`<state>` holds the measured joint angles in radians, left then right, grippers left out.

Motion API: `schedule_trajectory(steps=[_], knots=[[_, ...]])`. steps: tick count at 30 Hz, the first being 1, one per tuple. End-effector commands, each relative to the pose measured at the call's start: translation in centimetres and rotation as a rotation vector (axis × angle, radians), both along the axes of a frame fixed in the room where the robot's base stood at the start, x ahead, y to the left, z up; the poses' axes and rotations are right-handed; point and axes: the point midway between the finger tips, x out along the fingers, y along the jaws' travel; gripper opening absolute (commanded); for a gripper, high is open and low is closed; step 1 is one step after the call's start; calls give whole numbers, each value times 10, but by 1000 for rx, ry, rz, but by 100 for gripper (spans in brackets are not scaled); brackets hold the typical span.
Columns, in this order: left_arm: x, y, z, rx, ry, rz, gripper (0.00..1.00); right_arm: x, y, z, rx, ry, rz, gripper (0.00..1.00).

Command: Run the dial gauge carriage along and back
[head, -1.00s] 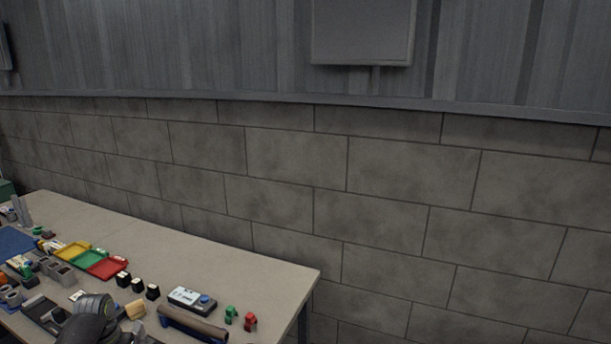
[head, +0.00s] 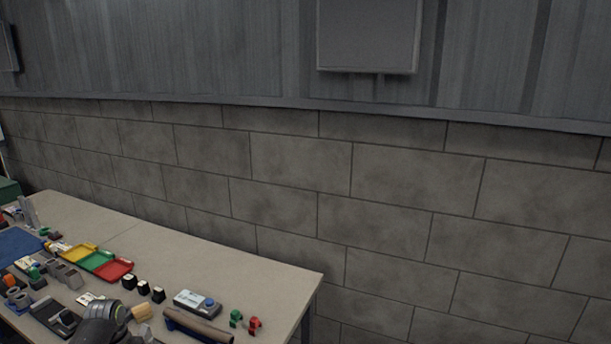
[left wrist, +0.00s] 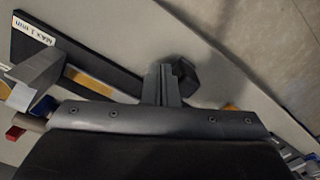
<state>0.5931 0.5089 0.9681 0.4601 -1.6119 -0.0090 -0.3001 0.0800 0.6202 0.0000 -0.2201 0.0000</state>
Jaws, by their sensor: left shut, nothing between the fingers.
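In the left wrist view my left gripper (left wrist: 162,84) is shut and empty; its grey fingers stand together at the middle. A dark block (left wrist: 186,80) shows right beside the fingers; I cannot tell whether they touch. A black plate (left wrist: 75,58) with a white "MAX 1 mm" label (left wrist: 33,32) lies at the upper left, with a tilted grey angle piece (left wrist: 35,72) near it. In the head view a dark plate with a grey part (head: 52,318) lies near the table's front; I cannot tell whether it is the dial gauge carriage. My right gripper is out of view.
The table's back strip is clear.

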Motion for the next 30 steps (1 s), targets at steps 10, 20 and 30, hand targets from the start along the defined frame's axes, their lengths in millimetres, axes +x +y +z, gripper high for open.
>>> schedule_trajectory(steps=[10,20,30], knots=[[0,0,30,0,1,0,0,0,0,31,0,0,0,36],[0,0,53,0,0,0,0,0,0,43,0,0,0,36],[0,0,72,-1,1,0,0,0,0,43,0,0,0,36]])
